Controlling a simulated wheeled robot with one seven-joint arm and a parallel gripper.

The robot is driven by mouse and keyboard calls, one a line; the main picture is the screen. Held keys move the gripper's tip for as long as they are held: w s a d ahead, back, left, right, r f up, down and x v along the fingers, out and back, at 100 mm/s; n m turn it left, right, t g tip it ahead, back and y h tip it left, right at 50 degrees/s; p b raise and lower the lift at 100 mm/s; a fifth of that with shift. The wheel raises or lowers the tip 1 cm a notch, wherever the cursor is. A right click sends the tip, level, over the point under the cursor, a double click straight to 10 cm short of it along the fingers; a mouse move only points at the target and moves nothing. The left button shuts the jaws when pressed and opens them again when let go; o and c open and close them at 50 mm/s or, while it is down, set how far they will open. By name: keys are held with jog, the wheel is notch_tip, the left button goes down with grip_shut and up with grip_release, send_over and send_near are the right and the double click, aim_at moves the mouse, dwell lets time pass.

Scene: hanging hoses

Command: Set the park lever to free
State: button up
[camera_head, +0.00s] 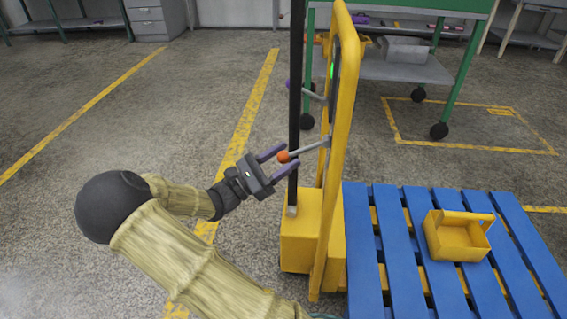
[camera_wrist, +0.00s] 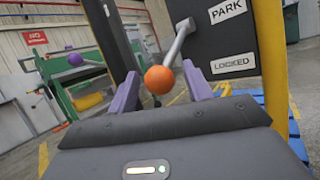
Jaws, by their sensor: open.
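The park lever (camera_head: 308,148) is a grey rod with an orange ball knob (camera_head: 283,157), mounted on the yellow upright frame (camera_head: 341,130). In the wrist view the orange knob (camera_wrist: 159,80) is between the purple fingers, with the grey rod (camera_wrist: 179,42) rising to a dark panel (camera_wrist: 225,45). The panel shows a PARK label (camera_wrist: 227,11) and a LOCKED label (camera_wrist: 233,63). No free label is visible. My gripper (camera_head: 281,161) is open, its fingers on either side of the knob. I cannot tell whether either finger touches it.
A black post (camera_head: 296,100) stands close to my fingers. A blue pallet (camera_head: 394,240) with a yellow tool box (camera_head: 456,236) lies to the right. A green-framed cart (camera_head: 395,68) stands behind. The floor at left is clear.

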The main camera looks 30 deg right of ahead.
jog(key=shift+d+r, duration=0.1)
jog(key=shift+d, duration=0.1)
grip_shut()
jog(key=shift+a, duration=0.1)
jog(key=shift+w+r+p, duration=0.1)
jog(key=shift+r+p, duration=0.1)
jog(key=shift+p, duration=0.2)
